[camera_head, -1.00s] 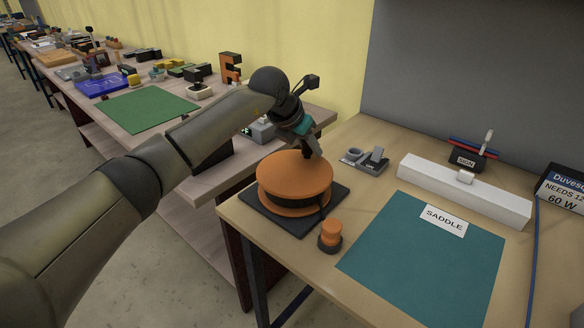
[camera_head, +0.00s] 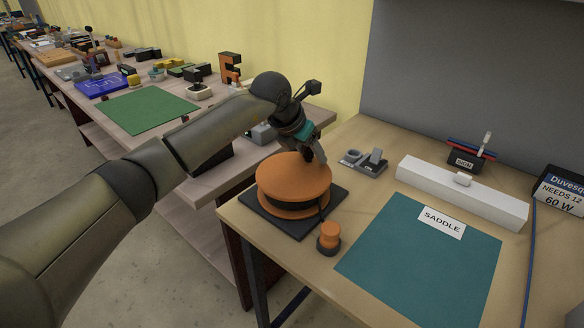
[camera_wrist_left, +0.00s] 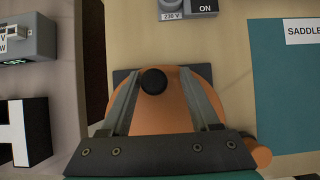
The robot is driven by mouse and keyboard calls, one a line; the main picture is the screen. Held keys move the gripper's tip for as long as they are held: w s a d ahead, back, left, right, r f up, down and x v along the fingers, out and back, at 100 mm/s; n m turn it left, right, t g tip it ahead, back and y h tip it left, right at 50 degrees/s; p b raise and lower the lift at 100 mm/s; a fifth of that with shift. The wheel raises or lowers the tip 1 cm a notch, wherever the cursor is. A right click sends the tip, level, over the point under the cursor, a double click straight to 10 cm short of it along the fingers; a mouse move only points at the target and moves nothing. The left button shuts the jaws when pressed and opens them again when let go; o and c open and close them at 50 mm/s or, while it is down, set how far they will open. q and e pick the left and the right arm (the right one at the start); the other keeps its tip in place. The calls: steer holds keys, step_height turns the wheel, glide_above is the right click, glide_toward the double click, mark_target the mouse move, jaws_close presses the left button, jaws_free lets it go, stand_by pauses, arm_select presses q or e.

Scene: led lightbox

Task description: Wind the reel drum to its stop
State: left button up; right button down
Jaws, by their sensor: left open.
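The reel drum (camera_head: 290,178) is an orange flanged drum on a dark square base plate (camera_head: 272,225) at the table's left corner. My left gripper (camera_head: 318,157) points down over the drum's far right rim. In the left wrist view the drum (camera_wrist_left: 162,118) lies under the open fingers. A round black knob (camera_wrist_left: 154,80) on the drum shows between the two fingertips, closer to the left finger. I cannot tell whether either finger touches it. In the head view the gripper hides the knob. My right gripper is not in view.
A small orange-topped post (camera_head: 329,236) stands close in front of the drum. A grey switch unit (camera_head: 363,163) sits behind it to the right. A teal mat (camera_head: 420,268) marked SADDLE and a white bar (camera_head: 462,192) lie to the right. A second bench (camera_head: 200,140) is at left.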

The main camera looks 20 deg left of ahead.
mark_target(301, 168)
arm_select(q)
steer(key=shift+p+v, duration=1.8)
steer(key=shift+v, duration=1.35)
steer(key=shift+w, duration=0.15)
